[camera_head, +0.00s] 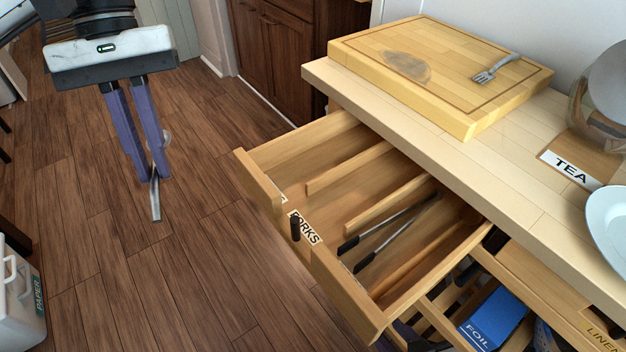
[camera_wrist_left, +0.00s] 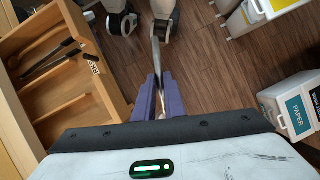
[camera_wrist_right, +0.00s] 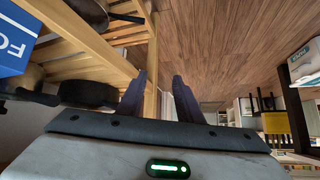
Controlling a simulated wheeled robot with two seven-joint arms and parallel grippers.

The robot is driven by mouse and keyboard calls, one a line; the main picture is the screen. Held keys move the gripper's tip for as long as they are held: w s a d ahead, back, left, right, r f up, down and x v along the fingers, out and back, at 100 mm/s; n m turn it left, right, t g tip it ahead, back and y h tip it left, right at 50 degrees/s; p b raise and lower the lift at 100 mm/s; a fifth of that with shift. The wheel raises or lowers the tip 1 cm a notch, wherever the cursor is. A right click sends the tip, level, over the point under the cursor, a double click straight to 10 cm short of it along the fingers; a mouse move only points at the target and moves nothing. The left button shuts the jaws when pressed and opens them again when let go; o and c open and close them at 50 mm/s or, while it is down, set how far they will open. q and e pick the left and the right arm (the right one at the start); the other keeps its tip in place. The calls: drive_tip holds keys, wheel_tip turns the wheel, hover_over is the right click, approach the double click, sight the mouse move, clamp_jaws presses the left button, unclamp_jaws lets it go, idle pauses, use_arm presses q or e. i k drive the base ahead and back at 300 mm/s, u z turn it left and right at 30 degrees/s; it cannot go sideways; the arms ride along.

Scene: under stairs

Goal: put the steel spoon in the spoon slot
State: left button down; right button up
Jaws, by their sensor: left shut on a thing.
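My left gripper (camera_head: 154,181) is shut on the steel spoon (camera_head: 156,205), held over the floor to the left of the drawer. One thin end hangs below the fingertips; the rounded part is partly hidden behind a finger. The spoon also shows between the fingers in the left wrist view (camera_wrist_left: 157,55). The open drawer (camera_head: 262,184) has several long slots; one front label reads FORKS (camera_head: 304,228), another is mostly hidden. Two black-handled utensils (camera_head: 372,251) lie in a right slot. My right gripper (camera_wrist_right: 160,88) is open and empty, near lower shelving.
A cutting board (camera_head: 460,120) with a fork (camera_head: 497,67) and a greyish oval patch lies on the counter (camera_head: 345,88). A TEA label (camera_head: 570,167) and a white plate (camera_head: 608,225) are at right. Below is a blue FOIL box (camera_head: 495,318). A PAPER bin (camera_head: 22,300) stands lower left.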

sight(312, 170)
drive_tip(key=k, duration=0.35)
drive_tip(key=u, duration=2)
drive_tip(key=i, duration=0.7)
drive_tip(key=z, duration=3.15)
